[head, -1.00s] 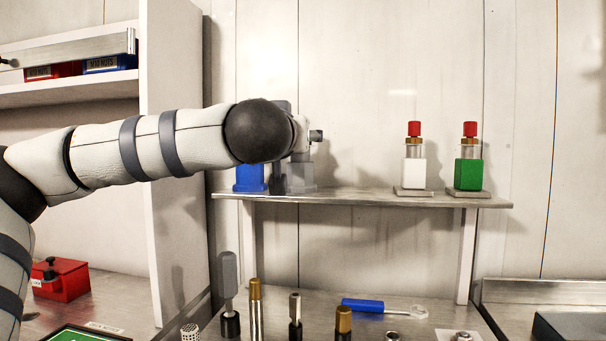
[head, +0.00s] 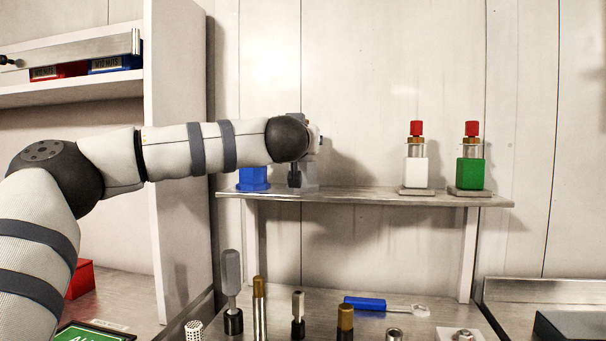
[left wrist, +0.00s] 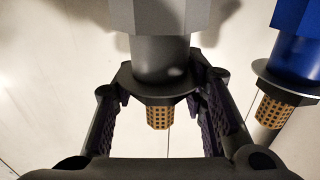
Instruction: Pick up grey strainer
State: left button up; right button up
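The grey strainer (left wrist: 162,55) has a faceted grey block, a round neck, a dark flange and a tan perforated end. It is centred between the fingers of my left gripper (left wrist: 160,105) in the left wrist view. The fingers are apart, one on each side of the neck and flange; I see no clear grip. In the head view the grey strainer (head: 309,174) is on the raised shelf, mostly hidden by my left gripper (head: 296,160). A blue strainer (head: 253,178) stands just left of it; it also shows at the right in the left wrist view (left wrist: 295,60). My right gripper is out of view.
The shelf (head: 360,197) also holds a white unit (head: 415,172) and a green unit (head: 470,172) with red tops, well to the right. Several upright tools and a blue-handled tool (head: 365,303) are on the bench below. A tall white panel (head: 178,150) stands left.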

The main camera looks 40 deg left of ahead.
pick_arm(q)
grip_shut()
